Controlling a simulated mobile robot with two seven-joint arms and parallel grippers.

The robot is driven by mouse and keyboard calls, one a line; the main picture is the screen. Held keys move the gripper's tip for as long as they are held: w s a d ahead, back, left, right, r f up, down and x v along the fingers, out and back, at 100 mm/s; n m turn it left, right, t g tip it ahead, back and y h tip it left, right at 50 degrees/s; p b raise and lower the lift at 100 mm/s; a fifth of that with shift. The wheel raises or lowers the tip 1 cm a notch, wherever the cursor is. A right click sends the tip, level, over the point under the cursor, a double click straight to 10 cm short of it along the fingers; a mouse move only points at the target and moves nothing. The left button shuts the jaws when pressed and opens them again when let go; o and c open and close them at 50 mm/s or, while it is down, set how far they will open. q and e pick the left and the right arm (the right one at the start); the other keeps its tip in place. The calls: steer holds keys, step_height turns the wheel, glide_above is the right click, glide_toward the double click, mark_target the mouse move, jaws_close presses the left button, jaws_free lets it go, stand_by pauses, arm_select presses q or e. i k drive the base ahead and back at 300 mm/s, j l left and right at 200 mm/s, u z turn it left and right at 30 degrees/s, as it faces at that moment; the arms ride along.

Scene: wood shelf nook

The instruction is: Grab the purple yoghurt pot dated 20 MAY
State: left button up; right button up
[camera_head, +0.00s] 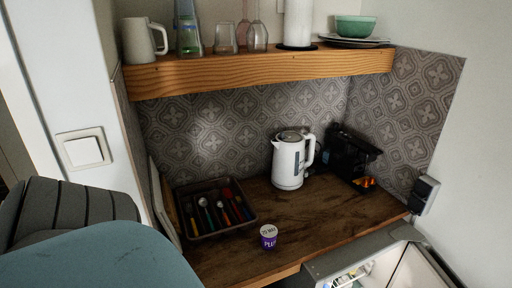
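A small purple pot (268,240) with a pale lid stands upright on the wooden counter (225,262), near its front edge. Its side shows light lettering that seems to begin with "PLU". The lid carries dark print, too small to read the date with certainty. No other purple pot shows. Neither of my grippers is in view.
A cutlery tray (215,234) is left of the pot. A white kettle (289,160) and black coffee machine (350,158) stand behind. A wooden shelf (260,70) overhangs the back. An open fridge-like compartment (365,268) is lower right. Rounded grey and blue shapes fill the lower left.

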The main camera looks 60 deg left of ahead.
mark_target(269, 233)
steer(key=u, duration=1.65)
